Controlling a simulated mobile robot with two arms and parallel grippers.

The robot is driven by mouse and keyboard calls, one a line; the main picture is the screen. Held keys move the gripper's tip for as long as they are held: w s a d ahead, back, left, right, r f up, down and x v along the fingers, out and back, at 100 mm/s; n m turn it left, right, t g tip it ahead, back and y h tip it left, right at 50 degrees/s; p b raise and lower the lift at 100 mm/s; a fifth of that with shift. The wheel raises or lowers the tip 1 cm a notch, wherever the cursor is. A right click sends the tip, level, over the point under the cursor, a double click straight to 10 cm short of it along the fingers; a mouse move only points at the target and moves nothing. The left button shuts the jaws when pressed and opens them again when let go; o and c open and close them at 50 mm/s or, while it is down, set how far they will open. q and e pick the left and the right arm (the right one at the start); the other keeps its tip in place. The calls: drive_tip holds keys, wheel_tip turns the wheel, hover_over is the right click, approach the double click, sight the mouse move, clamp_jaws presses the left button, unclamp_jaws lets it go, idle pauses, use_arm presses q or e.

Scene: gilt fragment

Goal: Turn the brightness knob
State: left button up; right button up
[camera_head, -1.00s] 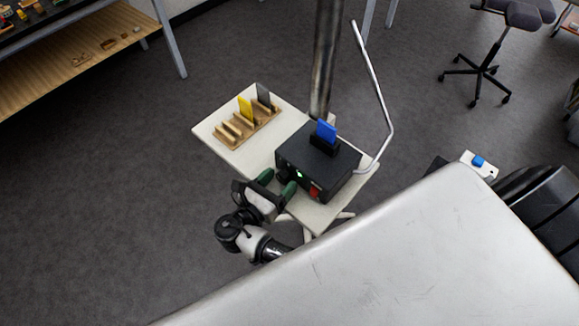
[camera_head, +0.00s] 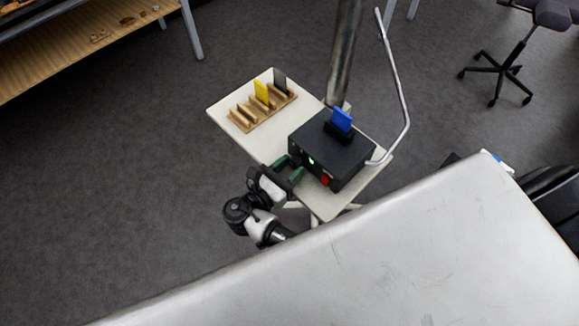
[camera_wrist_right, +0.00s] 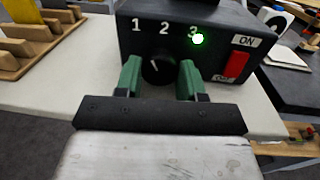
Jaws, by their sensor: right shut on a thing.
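The black box (camera_head: 331,150) stands on a small white table. Its front carries the round black brightness knob (camera_wrist_right: 158,70), below the painted numbers 1, 2 and 3. A white line on the knob points up and slightly left. A light glows at the 3. My right gripper (camera_head: 289,168) is at the front of the box. In the right wrist view its two green fingers (camera_wrist_right: 160,80) stand either side of the knob, shut on it. In the head view the fingers hide the knob. My left gripper is not in view.
A red ON/OFF switch (camera_wrist_right: 236,66) sits right of the knob. A blue card (camera_head: 342,119) stands in the box's top. A wooden rack (camera_head: 262,112) holds yellow and grey cards. A metal post (camera_head: 345,50) rises behind, and a bent rod (camera_head: 396,90) stands right.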

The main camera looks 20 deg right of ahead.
drive_tip(key=shift+m, duration=0.6)
drive_tip(key=o, duration=0.9)
drive_tip(key=shift+o, duration=0.2)
